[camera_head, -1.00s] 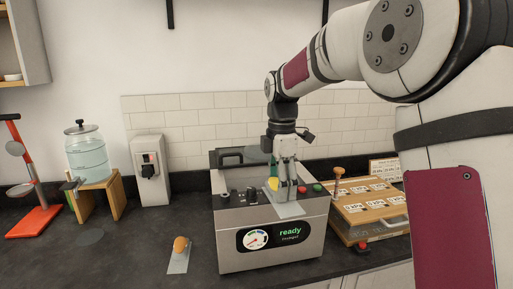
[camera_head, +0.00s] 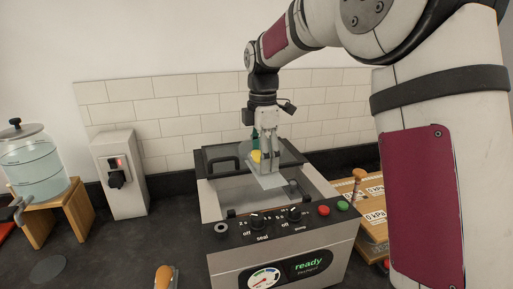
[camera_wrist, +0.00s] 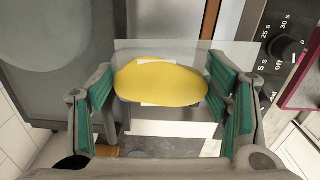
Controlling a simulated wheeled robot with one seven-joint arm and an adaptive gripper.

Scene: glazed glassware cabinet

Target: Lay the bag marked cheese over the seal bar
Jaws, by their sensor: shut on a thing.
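My gripper (camera_head: 265,168) is shut on a clear bag (camera_head: 268,183) with a yellow lump in it. In the wrist view the yellow lump (camera_wrist: 160,88) lies between the green finger pads, and a white label shows on it, too small to read as cheese. The bag hangs tilted above the open chamber of the vacuum sealer (camera_head: 218,259). It appears apart from the machine. I cannot clearly make out the seal bar; the bag and gripper hide part of the chamber.
The sealer's dark-framed lid (camera_head: 208,158) is raised at the back. Its front panel has knobs, red and green buttons and a "ready" display (camera_head: 308,266). A wooden board (camera_head: 366,205) with labels stands right, a water dispenser (camera_head: 33,165) left.

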